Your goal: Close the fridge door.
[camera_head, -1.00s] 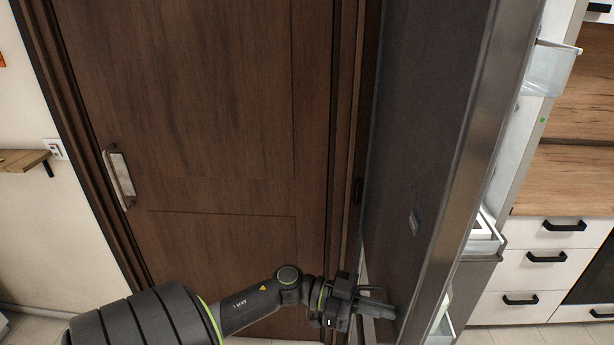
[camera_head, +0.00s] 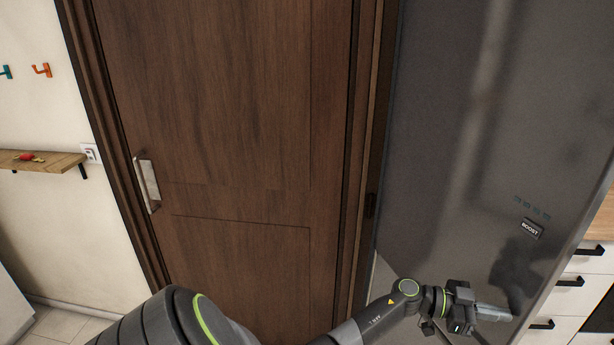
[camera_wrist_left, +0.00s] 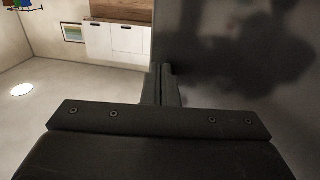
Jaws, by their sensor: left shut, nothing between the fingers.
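The fridge door (camera_head: 450,130) fills the right side of the head view as a tall grey metallic panel. Its outer face is toward me, with a small BOOST label low on the right. The fridge's inside is hidden. My left gripper (camera_head: 508,316) is shut and empty, low against or very near the door's outer face; exact contact cannot be told. In the left wrist view the door (camera_wrist_left: 240,50) is the dark surface at the right, beside my shut fingers (camera_wrist_left: 162,85). My right gripper is not in view.
A brown wooden door (camera_head: 220,110) with a metal handle (camera_head: 148,183) stands left of the fridge. A small wall shelf (camera_head: 40,161) is at the far left. White drawers (camera_head: 565,297) with black handles show past the fridge door's right edge. Floor shows at lower left.

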